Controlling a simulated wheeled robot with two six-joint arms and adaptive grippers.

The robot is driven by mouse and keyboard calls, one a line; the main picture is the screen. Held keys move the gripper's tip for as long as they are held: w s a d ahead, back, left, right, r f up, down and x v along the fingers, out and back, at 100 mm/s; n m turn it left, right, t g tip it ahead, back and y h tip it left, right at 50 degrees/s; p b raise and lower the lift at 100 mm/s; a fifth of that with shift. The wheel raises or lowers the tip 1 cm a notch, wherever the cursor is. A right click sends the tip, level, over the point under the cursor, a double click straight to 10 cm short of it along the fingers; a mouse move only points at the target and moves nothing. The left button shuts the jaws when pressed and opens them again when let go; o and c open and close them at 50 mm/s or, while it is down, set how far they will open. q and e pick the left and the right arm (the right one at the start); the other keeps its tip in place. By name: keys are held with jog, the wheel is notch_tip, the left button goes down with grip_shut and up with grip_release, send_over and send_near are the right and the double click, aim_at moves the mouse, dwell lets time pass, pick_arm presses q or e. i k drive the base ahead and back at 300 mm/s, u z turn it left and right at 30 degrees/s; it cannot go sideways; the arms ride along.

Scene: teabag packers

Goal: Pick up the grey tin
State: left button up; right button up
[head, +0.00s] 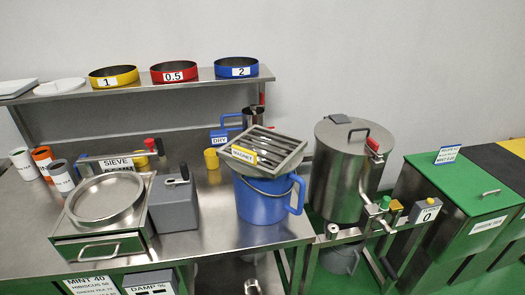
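Three small cylindrical tins with white labels stand at the left end of the steel table. The nearest one is a grey tin (62,178), close to the left side of the sieve machine. Neither of my grippers is in view, and nothing is seen holding the grey tin.
A sieve machine (103,203) stands right of the tins. A grey box with a lever (174,203) and a blue bucket (262,203) under a magnet grate (262,149) follow. A shelf (150,87) with coloured rings runs behind. A steel drum (345,175) is farther right.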

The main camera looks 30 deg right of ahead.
aim_at(60, 172)
jog(key=u, duration=1.75)
jog(key=i, duration=1.5)
jog(key=z, duration=1.1)
